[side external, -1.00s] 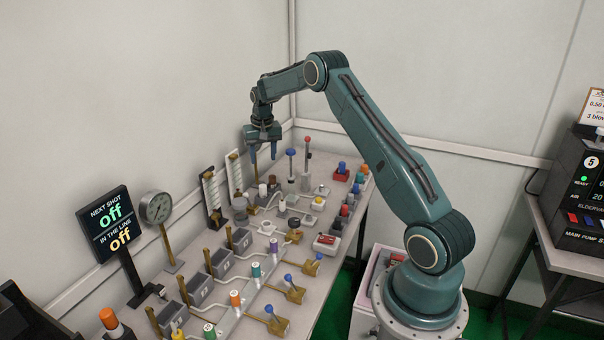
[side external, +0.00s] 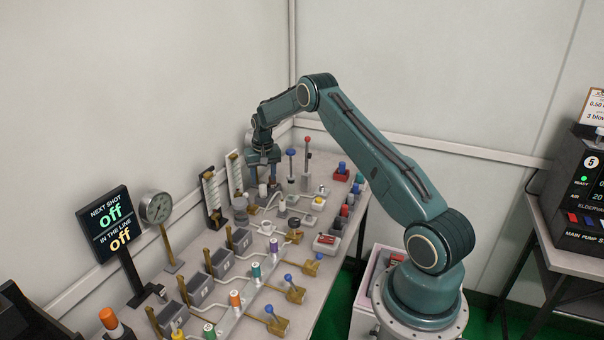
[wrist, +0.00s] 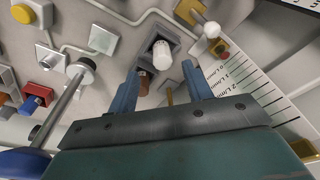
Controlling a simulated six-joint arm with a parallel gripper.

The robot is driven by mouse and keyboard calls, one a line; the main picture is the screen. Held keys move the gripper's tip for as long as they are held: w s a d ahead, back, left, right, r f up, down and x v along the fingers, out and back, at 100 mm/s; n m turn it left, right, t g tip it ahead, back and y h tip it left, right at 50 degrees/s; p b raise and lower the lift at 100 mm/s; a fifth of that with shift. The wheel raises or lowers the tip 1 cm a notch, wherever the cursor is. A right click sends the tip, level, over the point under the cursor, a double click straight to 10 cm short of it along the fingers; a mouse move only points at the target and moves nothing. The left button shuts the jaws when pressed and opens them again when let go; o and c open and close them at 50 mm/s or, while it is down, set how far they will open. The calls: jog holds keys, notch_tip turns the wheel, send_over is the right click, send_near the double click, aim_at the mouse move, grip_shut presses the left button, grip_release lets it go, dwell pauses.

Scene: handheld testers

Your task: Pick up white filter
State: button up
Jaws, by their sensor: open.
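In the wrist view, a white cylinder with small print on its top (wrist: 163,58), which looks like the white filter, stands in a dark square holder on a grey base. It also shows in the side view (side external: 262,189). My gripper (wrist: 161,72) is open, with one blue finger to the left and one to the right of the cylinder's near side. The fingers look apart from it. A brown piece is partly hidden by the left finger. In the side view my gripper (side external: 262,176) points down at the far left of the bench.
A blue-knobbed lever (wrist: 20,163) rises at the left of the wrist view. A white graduated scale (wrist: 245,95) stands close by the right finger. The bench (side external: 325,165) is crowded with valves, knobs and tubing.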

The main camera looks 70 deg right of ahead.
aim_at(263, 185)
jog(key=shift+w+d+f, duration=0.1)
jog(key=shift+w+f, duration=0.1)
jog(key=shift+f, duration=1.05)
jog(key=shift+w+f, duration=0.2)
jog(key=shift+f, duration=1.05)
jog(key=shift+c, duration=0.2)
jog(key=c, duration=1)
